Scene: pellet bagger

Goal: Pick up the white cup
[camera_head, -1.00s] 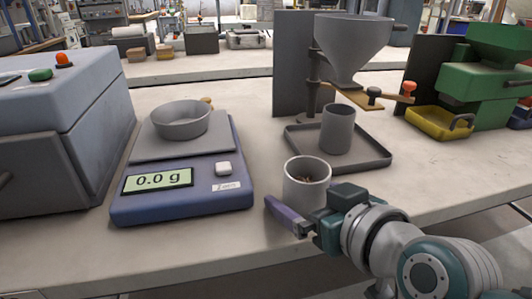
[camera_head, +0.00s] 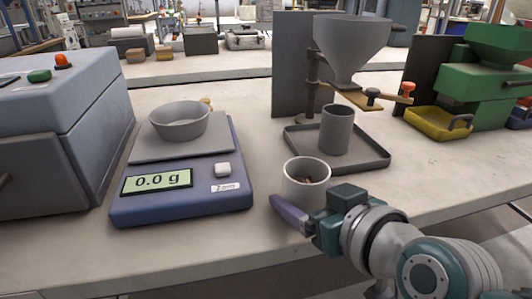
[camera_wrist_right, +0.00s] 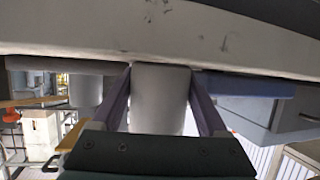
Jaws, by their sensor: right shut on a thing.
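One purple finger lies along the cup's near side; the other is hidden behind the cup. In the right wrist view, the cup (camera_wrist_right: 160,98) sits between both purple fingers of the gripper (camera_wrist_right: 160,75). The cup appears to rest on the bench; its base is partly hidden. My left gripper is not in view.
A blue scale (camera_head: 186,202) reading 0.0 g, with a grey bowl (camera_head: 180,124) on it, stands left of the cup. Behind the cup are a dark tray (camera_head: 368,161) holding a grey cylinder (camera_head: 336,130) and a hopper (camera_head: 352,42). A yellow tray (camera_head: 436,124) is at right.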

